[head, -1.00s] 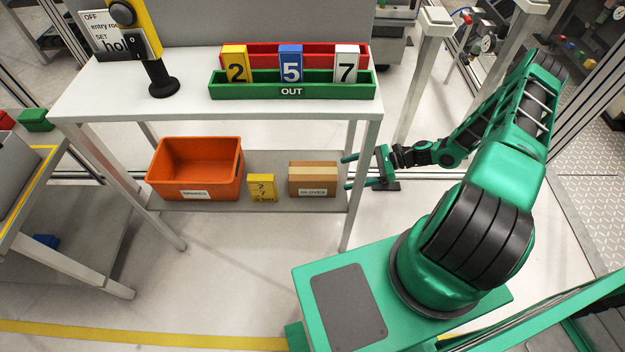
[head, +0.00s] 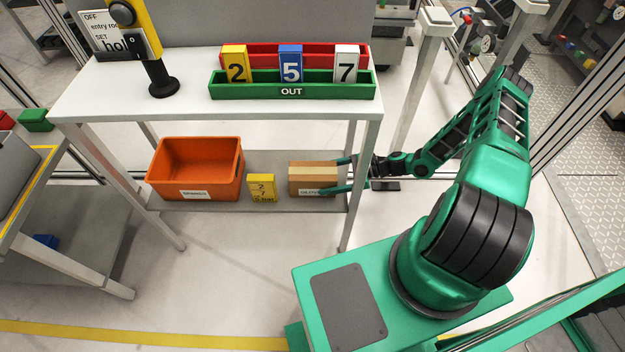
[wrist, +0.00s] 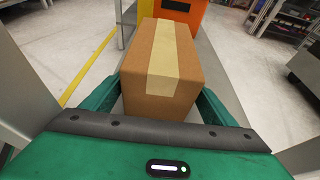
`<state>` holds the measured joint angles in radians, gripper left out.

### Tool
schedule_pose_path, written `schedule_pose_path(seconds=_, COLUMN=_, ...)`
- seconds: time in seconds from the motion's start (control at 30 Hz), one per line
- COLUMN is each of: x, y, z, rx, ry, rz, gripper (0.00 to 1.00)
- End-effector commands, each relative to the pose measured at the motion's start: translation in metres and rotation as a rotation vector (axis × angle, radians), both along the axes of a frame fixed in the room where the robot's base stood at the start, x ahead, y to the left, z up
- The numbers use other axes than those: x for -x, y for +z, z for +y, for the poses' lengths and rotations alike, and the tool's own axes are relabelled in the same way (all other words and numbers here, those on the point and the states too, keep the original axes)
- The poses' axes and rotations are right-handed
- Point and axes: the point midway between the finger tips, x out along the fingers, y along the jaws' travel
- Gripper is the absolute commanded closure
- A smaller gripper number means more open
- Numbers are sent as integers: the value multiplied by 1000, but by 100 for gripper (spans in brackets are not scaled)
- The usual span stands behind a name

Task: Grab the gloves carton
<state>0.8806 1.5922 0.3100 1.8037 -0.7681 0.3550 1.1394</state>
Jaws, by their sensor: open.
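The gloves carton (head: 312,178) is a small brown cardboard box with a pale tape strip and a white label, standing on the lower shelf at its right end. The label is partly covered by a finger in the head view. My gripper (head: 341,174) is open at the carton's right end, reaching in from the right side of the table. In the wrist view the carton (wrist: 160,75) stands between the two green fingers of my gripper (wrist: 160,100). The near part of the carton is between them, and a narrow gap seems to show at its sides.
On the lower shelf (head: 225,205), a yellow block (head: 262,188) and an orange bin (head: 195,170) stand left of the carton. A table leg (head: 361,190) is close to my gripper. The tabletop above holds a green tray (head: 235,92) with numbered blocks.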

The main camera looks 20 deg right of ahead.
Motion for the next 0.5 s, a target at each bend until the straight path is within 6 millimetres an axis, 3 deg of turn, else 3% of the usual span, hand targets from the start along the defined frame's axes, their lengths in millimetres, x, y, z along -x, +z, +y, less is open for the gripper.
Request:
schedule_pose_path(seconds=0.2, x=-7, y=-11, z=26, rx=0, ry=1, rz=0, gripper=20)
schedule_pose_path(seconds=0.43, x=-8, y=-11, z=27, rx=0, ry=0, rz=0, gripper=20)
schedule_pose_path(seconds=0.5, x=-8, y=-11, z=27, rx=0, ry=0, rz=0, gripper=35)
